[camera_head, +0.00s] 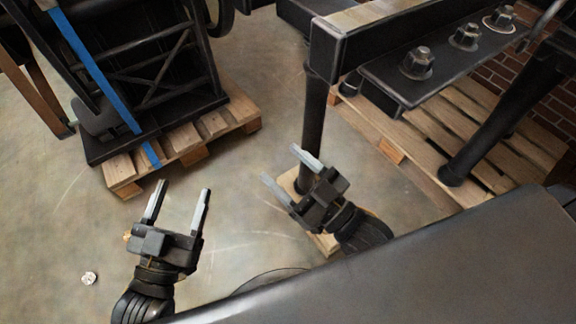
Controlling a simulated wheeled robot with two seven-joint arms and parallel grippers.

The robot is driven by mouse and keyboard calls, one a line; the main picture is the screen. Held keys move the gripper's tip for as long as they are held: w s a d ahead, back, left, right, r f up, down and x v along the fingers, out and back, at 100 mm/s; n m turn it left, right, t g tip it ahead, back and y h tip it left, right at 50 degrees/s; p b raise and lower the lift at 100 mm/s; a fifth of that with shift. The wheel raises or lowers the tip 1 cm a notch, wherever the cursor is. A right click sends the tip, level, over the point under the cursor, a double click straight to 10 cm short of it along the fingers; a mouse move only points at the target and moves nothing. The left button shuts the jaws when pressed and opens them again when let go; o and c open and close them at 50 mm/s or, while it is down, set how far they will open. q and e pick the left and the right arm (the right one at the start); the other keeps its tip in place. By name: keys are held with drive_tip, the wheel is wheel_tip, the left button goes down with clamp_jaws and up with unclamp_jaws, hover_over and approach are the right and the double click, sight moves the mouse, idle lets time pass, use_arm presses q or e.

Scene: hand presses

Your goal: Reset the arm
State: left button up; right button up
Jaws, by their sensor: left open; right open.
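My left gripper (178,206) is at the lower left, with its two pale fingers apart and pointing up in the picture. It is empty, above the bare floor. My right gripper (286,170) is near the centre, with its fingers apart and pointing to the upper left. It is empty and overlaps the foot of a dark post (312,130) in the picture; I cannot tell whether they touch. Most of both arms is hidden below the dark surface in the foreground.
A dark machine with a blue strap (95,68) stands on a wooden pallet (190,138) at the upper left. A black frame with large bolts (418,62) stands at the upper right, over another pallet (440,130). A small pale round thing (89,278) lies on the concrete floor (60,225).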

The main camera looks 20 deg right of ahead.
idle(0.3)
